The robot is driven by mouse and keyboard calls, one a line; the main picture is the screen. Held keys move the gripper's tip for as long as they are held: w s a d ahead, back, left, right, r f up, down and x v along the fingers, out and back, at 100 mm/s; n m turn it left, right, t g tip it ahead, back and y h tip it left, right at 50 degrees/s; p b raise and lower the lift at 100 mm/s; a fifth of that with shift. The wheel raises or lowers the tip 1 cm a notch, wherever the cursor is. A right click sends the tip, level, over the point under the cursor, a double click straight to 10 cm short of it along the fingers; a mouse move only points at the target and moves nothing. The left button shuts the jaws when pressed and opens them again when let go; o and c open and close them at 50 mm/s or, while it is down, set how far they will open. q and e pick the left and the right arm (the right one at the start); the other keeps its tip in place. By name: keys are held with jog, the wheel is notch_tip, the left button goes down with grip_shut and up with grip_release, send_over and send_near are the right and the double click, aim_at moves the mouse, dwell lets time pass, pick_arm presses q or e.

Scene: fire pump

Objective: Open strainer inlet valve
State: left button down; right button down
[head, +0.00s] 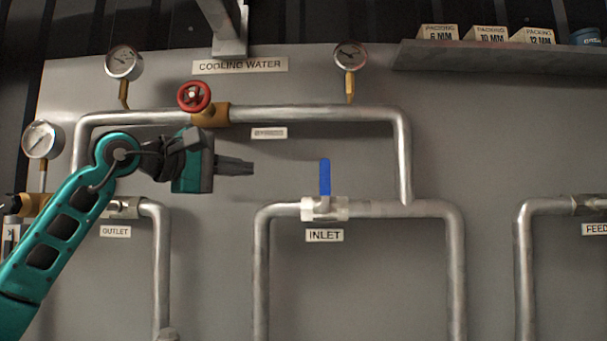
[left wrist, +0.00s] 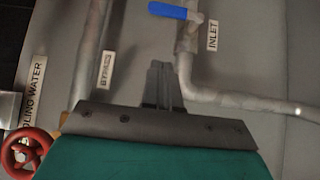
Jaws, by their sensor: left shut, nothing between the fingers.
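The inlet valve has a blue lever handle (head: 325,177) that stands upright, across its horizontal pipe, above the INLET label (head: 324,236). Its valve body (head: 322,208) is pale metal. In the left wrist view the blue handle (left wrist: 173,11) is at the top, next to the INLET label (left wrist: 212,35). My left gripper (head: 250,168) is shut and empty. It points right, to the left of the blue handle and apart from it. Its closed fingers also show in the left wrist view (left wrist: 160,82). My right gripper is not in view.
A red handwheel (head: 194,96) sits on the bypass pipe above my left gripper. Pressure gauges (head: 124,62) stand on the pipes. The outlet valve (head: 122,207) is partly behind my left arm. A shelf (head: 500,56) with packing boxes is at upper right.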

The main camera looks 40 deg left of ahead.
pick_arm(q)
jog(key=shift+w, duration=0.15)
jog(key=p, duration=0.8)
send_near(325, 186)
jog(key=w+a+r, duration=0.3)
jog(key=w+a, duration=0.1)
jog(key=w+d, duration=0.1)
jog(key=w+d+p, duration=0.1)
jog(key=shift+w+d+f, duration=0.15)
jog(key=shift+d+f, duration=0.1)
jog(key=shift+d, duration=0.15)
